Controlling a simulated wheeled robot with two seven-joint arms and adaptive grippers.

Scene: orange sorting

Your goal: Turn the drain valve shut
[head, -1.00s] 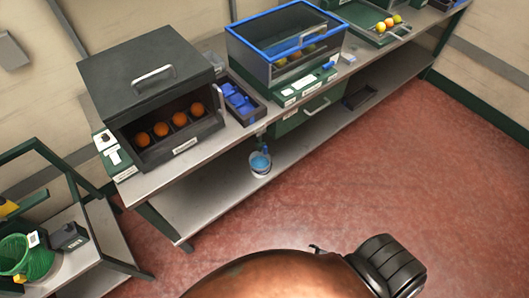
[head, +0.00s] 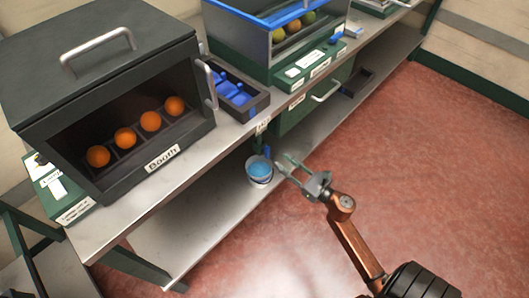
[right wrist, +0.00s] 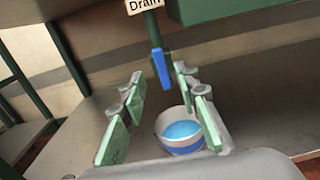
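The drain valve shows in the right wrist view as a blue lever (right wrist: 161,68) hanging below a green pipe (right wrist: 152,28) under a "Drain" label (right wrist: 146,4). In the head view the drain pipe (head: 257,140) is small, under the worktop's front edge. A pail with blue liquid (head: 259,172) stands below it on the lower shelf; it also shows in the right wrist view (right wrist: 180,146). My right gripper (head: 285,164) is open and empty, just right of the pail. In its wrist view the lever appears between the fingertips, ahead of them; contact cannot be told. My left gripper is out of view.
A dark booth (head: 105,75) with a row of oranges stands on the bench (head: 205,165). A tray with blue items (head: 240,92) and a blue-rimmed clear box (head: 290,14) are beside it. A green drawer (head: 312,104) hangs under the worktop. The red floor (head: 400,160) is open at right.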

